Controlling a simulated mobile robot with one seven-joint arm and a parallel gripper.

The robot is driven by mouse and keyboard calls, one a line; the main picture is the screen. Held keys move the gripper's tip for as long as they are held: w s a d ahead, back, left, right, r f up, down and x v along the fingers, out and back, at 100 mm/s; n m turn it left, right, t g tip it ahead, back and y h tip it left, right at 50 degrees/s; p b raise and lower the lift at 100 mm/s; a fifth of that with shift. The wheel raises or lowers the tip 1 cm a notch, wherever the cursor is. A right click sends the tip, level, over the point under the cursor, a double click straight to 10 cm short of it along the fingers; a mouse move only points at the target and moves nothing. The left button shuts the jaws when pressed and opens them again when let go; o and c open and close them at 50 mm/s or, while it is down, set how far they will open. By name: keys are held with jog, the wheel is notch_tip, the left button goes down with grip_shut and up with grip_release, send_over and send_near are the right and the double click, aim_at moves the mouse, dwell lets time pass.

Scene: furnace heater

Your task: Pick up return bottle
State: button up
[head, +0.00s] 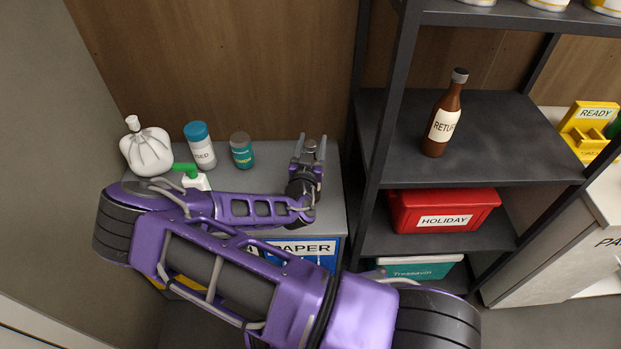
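The return bottle (444,120) is brown with a grey cap and a cream label on which "RETU" can be read. It stands upright on the upper dark shelf (495,130) of the rack, right of centre in the head view. My gripper (312,143) is left of the bottle, outside the rack, above the grey cabinet top. Its two fingers point away from me and look apart, with nothing visible between them. The bottle and my gripper are well apart, with a rack post between them in the picture.
The dark rack post (383,130) stands between my gripper and the bottle. A red HOLIDAY box (440,212) and a teal box (415,268) sit below. A white sack (147,150), jars (200,147) and a green-topped pump bottle (193,177) stand left. A yellow READY holder (588,125) is right.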

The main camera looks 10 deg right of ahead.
grip_shut()
dwell(1.2)
